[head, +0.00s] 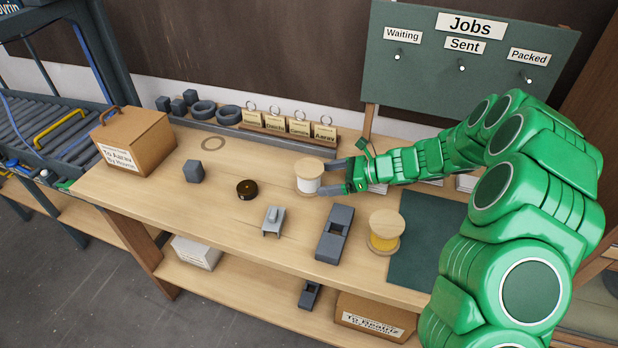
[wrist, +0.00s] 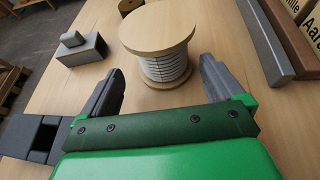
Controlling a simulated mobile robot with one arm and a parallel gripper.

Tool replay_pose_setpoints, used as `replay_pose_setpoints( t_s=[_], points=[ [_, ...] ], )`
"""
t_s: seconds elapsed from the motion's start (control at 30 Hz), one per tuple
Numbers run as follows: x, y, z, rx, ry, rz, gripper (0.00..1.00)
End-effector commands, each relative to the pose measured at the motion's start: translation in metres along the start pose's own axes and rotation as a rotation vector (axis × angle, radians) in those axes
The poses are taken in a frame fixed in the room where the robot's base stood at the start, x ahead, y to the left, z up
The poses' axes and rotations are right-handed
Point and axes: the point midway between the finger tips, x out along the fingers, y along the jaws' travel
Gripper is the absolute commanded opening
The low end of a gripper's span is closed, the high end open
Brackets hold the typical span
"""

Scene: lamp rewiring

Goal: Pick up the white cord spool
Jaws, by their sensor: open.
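The white cord spool (head: 308,181) stands upright on the wooden bench, with pale wooden end discs and white cord wound between them. In the wrist view the spool (wrist: 164,70) stands just ahead of my fingertips, roughly centred between them. My gripper (head: 343,174) is open, with its grey fingers pointing at the spool from the right. In the wrist view the open gripper (wrist: 163,80) has one finger on each side and nothing held. I cannot tell whether a finger touches the spool.
A yellow cord spool (head: 385,231), a dark grey block with a slot (head: 335,234), a small grey part (head: 273,221) and a dark round disc (head: 247,190) stand nearby. A cardboard box (head: 135,142) is at the left. A tag rack (head: 288,134) stands behind the white spool.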

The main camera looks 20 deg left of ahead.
Motion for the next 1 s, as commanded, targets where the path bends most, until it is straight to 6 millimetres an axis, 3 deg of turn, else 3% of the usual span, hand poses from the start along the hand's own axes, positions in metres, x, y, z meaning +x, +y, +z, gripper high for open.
replay_pose_setpoints(
  t_s=[0.27,0.6,0.87,1.0],
  points=[
    [0.018,-0.001,0.002,0.0,0.0,0.002,0.95],
    [0.058,-0.004,0.005,-0.001,-0.001,0.002,0.95],
    [0.062,-0.004,0.005,-0.001,0.0,0.0,0.95],
    [0.062,-0.004,0.005,-0.001,0.0,0.0,0.77]
  ],
)
